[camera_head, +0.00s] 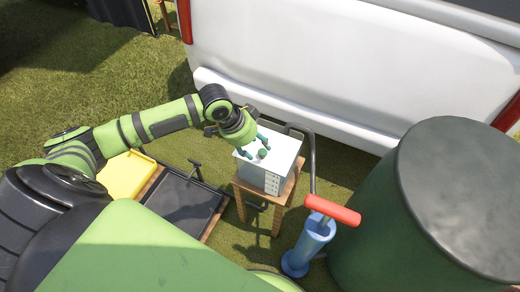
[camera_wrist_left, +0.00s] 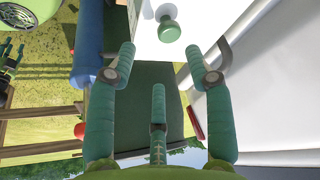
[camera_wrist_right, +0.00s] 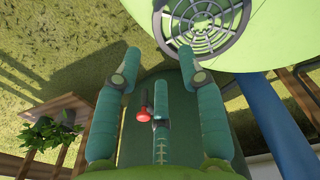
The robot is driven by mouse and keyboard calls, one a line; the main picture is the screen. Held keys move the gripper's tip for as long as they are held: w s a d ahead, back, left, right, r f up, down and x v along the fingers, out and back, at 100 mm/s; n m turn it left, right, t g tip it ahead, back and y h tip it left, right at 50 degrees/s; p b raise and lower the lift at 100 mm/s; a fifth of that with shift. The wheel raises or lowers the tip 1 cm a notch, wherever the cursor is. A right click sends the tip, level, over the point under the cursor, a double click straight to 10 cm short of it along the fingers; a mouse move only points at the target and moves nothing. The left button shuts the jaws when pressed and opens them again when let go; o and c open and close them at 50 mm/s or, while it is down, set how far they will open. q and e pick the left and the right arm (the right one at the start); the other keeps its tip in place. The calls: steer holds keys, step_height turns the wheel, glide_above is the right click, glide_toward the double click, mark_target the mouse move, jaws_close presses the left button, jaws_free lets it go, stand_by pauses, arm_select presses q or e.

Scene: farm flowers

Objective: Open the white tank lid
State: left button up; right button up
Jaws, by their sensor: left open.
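The white tank (camera_head: 262,178) is a box on a small wooden stool in the head view. Its white lid (camera_head: 283,147) lies flat on top and looks closed, with a round green knob (camera_head: 263,153) in the middle. My left gripper (camera_head: 256,147) is over the lid, its teal fingers spread around or just above the knob; contact cannot be told. In the left wrist view the knob (camera_wrist_left: 170,29) shows beyond the open fingertips (camera_wrist_left: 160,68), apart from them. My right gripper (camera_wrist_right: 160,65) shows only in its own wrist view, open and empty, away from the tank.
A blue pump (camera_head: 309,243) with a red handle (camera_head: 333,210) and a dark hose stands right of the stool. A large green barrel (camera_head: 440,210) is further right. A white vehicle (camera_head: 300,60) stands close behind. A yellow tray (camera_head: 126,176) and black tray (camera_head: 184,201) lie left.

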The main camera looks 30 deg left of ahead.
mark_target(262, 152)
arm_select(q)
steer(key=x, duration=0.3)
steer(key=w+a+x, duration=0.1)
steer(key=x, duration=0.1)
steer(key=shift+w+f, duration=0.1)
steer(key=shift+f, duration=0.25)
jaws_close()
